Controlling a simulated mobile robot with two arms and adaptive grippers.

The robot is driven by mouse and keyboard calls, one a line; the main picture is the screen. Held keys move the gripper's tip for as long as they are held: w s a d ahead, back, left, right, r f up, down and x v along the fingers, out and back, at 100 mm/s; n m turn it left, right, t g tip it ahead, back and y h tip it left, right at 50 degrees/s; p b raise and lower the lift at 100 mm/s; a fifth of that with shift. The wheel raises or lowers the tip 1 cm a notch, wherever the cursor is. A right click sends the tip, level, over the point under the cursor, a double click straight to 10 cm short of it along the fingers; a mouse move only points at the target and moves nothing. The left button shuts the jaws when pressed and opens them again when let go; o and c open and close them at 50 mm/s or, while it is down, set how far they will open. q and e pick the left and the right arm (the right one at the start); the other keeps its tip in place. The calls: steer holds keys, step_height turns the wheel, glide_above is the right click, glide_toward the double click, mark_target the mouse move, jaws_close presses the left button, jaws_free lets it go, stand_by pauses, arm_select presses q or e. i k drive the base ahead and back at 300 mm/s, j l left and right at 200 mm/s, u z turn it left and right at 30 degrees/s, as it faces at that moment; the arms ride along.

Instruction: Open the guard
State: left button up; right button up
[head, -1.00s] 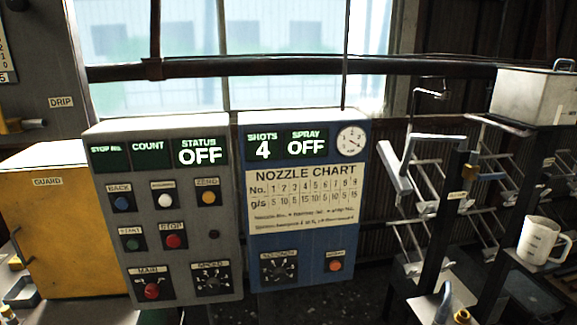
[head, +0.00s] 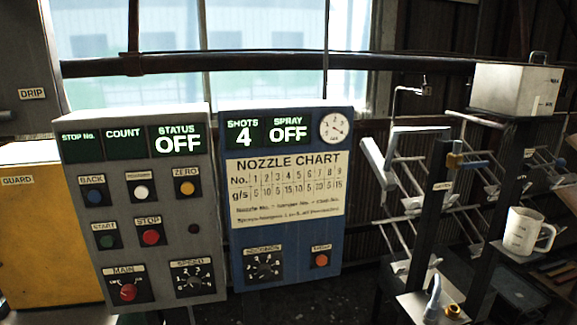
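The guard is a yellow panel (head: 45,235) labelled GUARD at the left edge of the head view. Its left part is cut off by the frame, and its handle is out of view. The visible front face looks closed. A grey control box (head: 205,255) partly overlaps its right side. Neither of my grippers shows in the head view.
A blue box with a nozzle chart (head: 290,185) stands right of the grey box. A rack with angled bars (head: 410,190), a white jug (head: 526,232) and a pale lidded container (head: 510,90) are at the right. A dark pipe (head: 270,62) crosses behind.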

mark_target(45, 260)
steer(key=u, duration=1.45)
